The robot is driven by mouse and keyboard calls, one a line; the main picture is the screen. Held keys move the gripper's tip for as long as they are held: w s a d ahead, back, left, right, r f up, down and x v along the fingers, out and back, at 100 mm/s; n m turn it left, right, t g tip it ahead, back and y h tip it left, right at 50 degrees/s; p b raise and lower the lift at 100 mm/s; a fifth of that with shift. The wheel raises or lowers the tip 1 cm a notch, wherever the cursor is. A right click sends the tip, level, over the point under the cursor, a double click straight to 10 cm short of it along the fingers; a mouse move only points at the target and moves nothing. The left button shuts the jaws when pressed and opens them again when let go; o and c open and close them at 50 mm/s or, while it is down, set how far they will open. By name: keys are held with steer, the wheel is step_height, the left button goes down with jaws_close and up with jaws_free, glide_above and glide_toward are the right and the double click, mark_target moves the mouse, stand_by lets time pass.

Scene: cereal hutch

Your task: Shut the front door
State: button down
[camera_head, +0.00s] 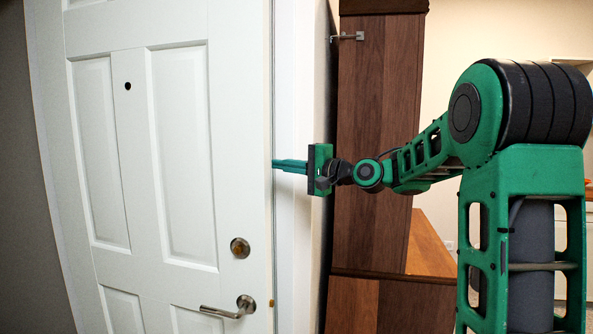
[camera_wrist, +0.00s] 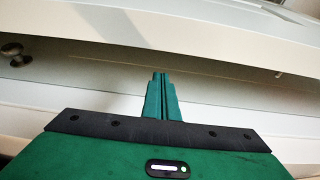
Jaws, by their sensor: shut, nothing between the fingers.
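The white panelled front door (camera_head: 180,150) fills the left of the head view. It has a lever handle (camera_head: 232,308), a round lock (camera_head: 240,248) and a small dark peephole. A brass-coloured latch shows at its right edge, so the door appears ajar; how far is unclear. My gripper (camera_head: 280,165) is shut and empty, fingers pointing left at the door's right edge, above the lock. Whether they touch it I cannot tell. In the wrist view my gripper (camera_wrist: 159,78) points at pale white surfaces, with a round metal knob (camera_wrist: 12,50) at the left.
A white frame or wall strip (camera_head: 295,230) stands just right of the door edge. A tall brown wooden cabinet (camera_head: 375,120) stands behind my gripper and forearm, with a lower wooden part below. A grey wall (camera_head: 25,200) lies left of the door.

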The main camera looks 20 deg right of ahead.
steer(key=shift+s+a, duration=0.55)
steer(key=shift+s, duration=0.3)
steer(key=shift+s+a, duration=0.5)
steer(key=shift+s, duration=0.3)
